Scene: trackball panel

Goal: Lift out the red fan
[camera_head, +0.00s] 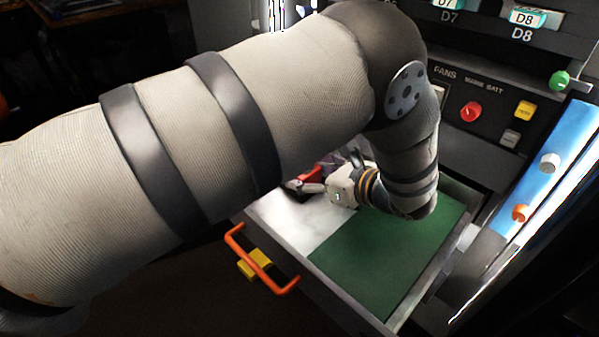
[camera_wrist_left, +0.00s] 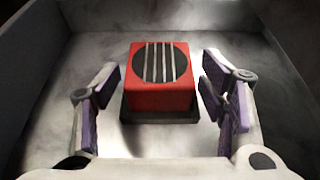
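The red fan (camera_wrist_left: 158,98) is a red box with a dark round grille crossed by pale bars on top. It sits on a dark square base in the open drawer, on the pale metal floor (camera_wrist_left: 165,145). My left gripper (camera_wrist_left: 160,92) is open, with one finger on each side of the fan and a gap showing on both sides. In the head view my left gripper (camera_head: 318,180) reaches down into the drawer, and a bit of the red fan (camera_head: 311,173) shows beside it; the rest is hidden. My right gripper is not in view.
The open drawer (camera_head: 349,311) has a green area (camera_head: 385,255) on its floor and an orange handle (camera_head: 262,262) in front. A control panel with a red knob (camera_head: 470,112) stands behind. A blue panel (camera_head: 549,165) is at right.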

